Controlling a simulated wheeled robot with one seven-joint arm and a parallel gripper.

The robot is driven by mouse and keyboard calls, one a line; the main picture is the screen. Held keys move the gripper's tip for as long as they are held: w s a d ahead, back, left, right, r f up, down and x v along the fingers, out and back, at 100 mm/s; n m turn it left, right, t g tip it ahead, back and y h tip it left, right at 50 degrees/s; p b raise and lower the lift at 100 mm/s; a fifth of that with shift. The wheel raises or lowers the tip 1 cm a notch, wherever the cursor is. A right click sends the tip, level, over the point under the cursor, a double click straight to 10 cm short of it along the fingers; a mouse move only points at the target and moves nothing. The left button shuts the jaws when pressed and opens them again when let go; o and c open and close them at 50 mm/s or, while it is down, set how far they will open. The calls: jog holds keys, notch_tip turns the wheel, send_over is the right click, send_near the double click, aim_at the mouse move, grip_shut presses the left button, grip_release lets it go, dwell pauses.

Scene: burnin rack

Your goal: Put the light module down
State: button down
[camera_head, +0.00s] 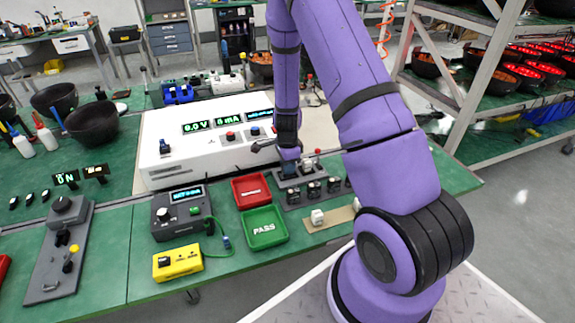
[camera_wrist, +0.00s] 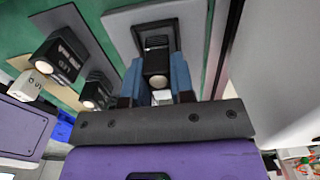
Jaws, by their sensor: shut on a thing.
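Two small white modules, one near (camera_head: 317,217) and one farther right (camera_head: 357,204), rest on a tan strip (camera_head: 335,218).
A red tray (camera_head: 251,191) and a green PASS tray (camera_head: 264,228) lie left of the strip. A black meter box (camera_head: 181,212) and yellow box (camera_head: 178,263) stand farther left. The white power supply (camera_head: 205,139) is behind.

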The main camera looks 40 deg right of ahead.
jog(key=c, duration=1)
grip_release()
jog(key=shift+f, duration=0.1)
jog(key=s+a+r+n+t, duration=0.1)
jog(key=s+a+r+n, duration=0.2)
jog(key=r, duration=0.8)
jog(key=s+a+r+n+t+y, duration=0.1)
jog(key=s+a+r+n, duration=0.15)
jog(key=r, duration=0.85)
jog(key=s+a+r+n+t, duration=0.1)
jog(key=s+a+r+n, duration=0.2)
jog(key=r, duration=0.8)
jog(key=s+a+r+n, duration=0.1)
jog(key=s+r+n, duration=0.2)
jog(key=s, duration=0.3)
jog(key=s+a+r+n+t, duration=0.1)
jog(key=s+a+r+n, duration=0.1)
jog(key=s+r+n, duration=0.2)
jog(key=s+a+r+n+t+h, duration=0.1)
jog(key=s+r+n, duration=0.2)
jog(key=s+n, duration=0.2)
jog(key=shift+s+a+r+n, duration=0.1)
jog(key=shift+s+a+n, duration=0.1)
jog(key=shift+s, duration=0.55)
jog(key=shift+s+a+r+n, duration=0.1)
jog(key=shift+s+n, duration=0.05)
jog(key=shift+s, duration=0.6)
